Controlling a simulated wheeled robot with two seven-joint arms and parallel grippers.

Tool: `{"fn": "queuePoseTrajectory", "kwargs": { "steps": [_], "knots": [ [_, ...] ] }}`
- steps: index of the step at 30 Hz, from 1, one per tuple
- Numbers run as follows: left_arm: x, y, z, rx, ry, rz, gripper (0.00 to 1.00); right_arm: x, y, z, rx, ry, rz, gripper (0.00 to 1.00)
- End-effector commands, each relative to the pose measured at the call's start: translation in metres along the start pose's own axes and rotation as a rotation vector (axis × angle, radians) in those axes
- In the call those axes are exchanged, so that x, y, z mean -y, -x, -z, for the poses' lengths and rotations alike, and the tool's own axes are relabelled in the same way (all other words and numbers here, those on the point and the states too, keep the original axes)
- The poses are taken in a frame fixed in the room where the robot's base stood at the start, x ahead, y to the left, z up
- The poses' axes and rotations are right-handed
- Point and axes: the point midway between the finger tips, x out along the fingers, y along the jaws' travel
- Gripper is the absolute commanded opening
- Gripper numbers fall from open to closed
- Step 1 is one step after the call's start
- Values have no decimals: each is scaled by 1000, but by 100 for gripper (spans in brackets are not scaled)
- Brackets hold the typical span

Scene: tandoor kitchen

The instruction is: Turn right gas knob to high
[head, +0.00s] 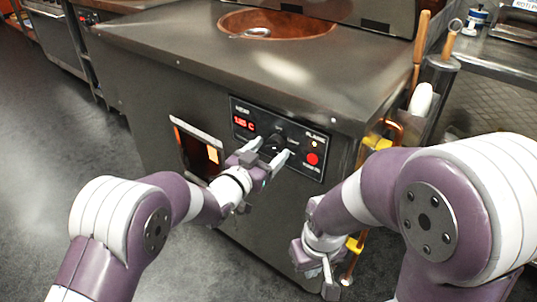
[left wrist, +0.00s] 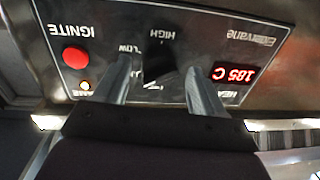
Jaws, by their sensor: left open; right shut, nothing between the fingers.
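The control panel (head: 245,108) is on the front of the steel tandoor cabinet. Its black knob (left wrist: 158,62) shows in the left wrist view, where the panel is upside down, with HIGH and LOW lettering near it. My left gripper (head: 273,148) is open at the panel, with one finger on each side of the knob; I cannot tell whether they touch it. In the head view the fingers partly hide the knob. The knob's exact pointer setting is unclear. My right gripper (head: 328,272) is shut and empty, low in front of the cabinet's right side.
The panel has a red ignite button (head: 312,158), a lit amber light (head: 314,143) and a red 185 C display (head: 243,123). A glowing opening (head: 196,150) is left of the panel. A copper pipe with yellow valves (head: 377,142) runs at the right. Floor at left is clear.

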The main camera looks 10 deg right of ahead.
Motion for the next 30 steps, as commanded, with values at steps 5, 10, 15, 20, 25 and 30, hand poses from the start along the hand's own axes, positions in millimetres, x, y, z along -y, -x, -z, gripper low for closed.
{"fn": "queuePoseTrajectory", "kwargs": {
  "steps": [5,10,15,20,25,30],
  "knots": [
    [0,-5,0,1,0,0,70,0,-1,0,0,0,0,0],
    [0,-5,0,1,1,0,60,0,-1,0,0,0,0,0],
    [0,-5,0,1,1,0,14,0,-1,0,0,0,0,0],
    [0,-4,0,1,-4,0,15,0,-1,0,0,0,0,0],
    [0,-4,-2,-2,-42,1,15,0,-5,-1,0,0,0,0],
    [0,-4,-3,-10,-136,1,15,0,-14,-2,0,0,0,0]
  ]
}}
